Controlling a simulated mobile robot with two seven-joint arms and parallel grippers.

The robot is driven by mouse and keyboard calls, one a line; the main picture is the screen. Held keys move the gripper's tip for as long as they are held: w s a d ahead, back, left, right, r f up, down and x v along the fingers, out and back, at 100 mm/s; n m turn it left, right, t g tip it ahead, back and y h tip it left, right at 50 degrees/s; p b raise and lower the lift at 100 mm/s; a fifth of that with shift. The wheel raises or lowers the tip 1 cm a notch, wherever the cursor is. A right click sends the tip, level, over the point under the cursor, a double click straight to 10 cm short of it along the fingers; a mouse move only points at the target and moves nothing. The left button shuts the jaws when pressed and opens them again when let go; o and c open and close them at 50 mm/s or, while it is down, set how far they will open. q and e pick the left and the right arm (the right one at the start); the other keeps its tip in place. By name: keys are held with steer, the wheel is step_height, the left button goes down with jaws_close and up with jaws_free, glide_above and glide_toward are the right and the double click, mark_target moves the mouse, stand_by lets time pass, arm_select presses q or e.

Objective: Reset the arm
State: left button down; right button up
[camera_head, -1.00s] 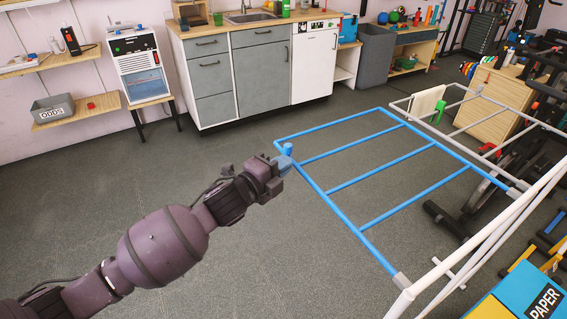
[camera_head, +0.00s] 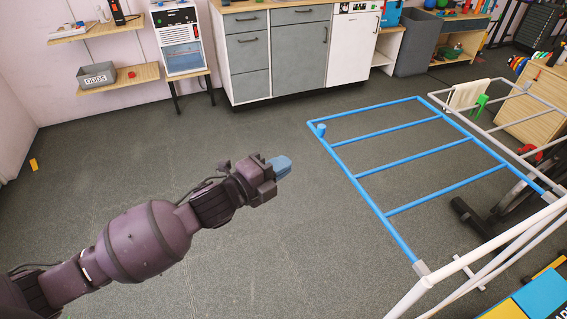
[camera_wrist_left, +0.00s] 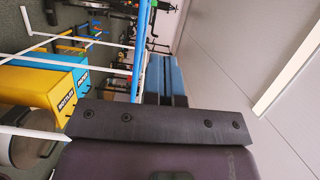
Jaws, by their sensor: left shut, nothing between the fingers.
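My left arm comes in from the lower left in the head view. Its left gripper (camera_head: 282,167) has blue fingertips and is held over the open floor, left of the blue rack frame. The fingers are shut with nothing between them. In the left wrist view the blue fingers (camera_wrist_left: 166,80) lie side by side, closed. My right arm and gripper are not in view.
A blue drying-rack frame (camera_head: 388,209) spans the right, joined to white rails (camera_head: 520,240). A white cloth and a green peg hang at its far side. A grey cabinet (camera_head: 291,55) stands at the back wall.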

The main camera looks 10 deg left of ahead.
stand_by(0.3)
arm_select(q)
steer(key=s+a+f+n+y, duration=0.35)
steer(key=a+f+n, duration=0.2)
steer(key=n, duration=0.45)
steer(key=s+a+f+n+y, duration=0.35)
steer(key=a+f+n, duration=0.2)
steer(key=n, duration=0.35)
steer(key=s+a+f+n+g+y, duration=0.1)
steer(key=s+a+f+n+y, duration=0.1)
steer(key=s+f, duration=0.4)
steer(key=s+a+f+n+g+y, duration=0.1)
steer(key=s+a+f+n+y, duration=0.1)
steer(key=s+f, duration=0.4)
steer(key=s+a+n, duration=0.1)
steer(key=s+a, duration=0.1)
steer(key=s, duration=0.2)
steer(key=shift+s+f+g, duration=0.3)
steer(key=shift+g, duration=0.1)
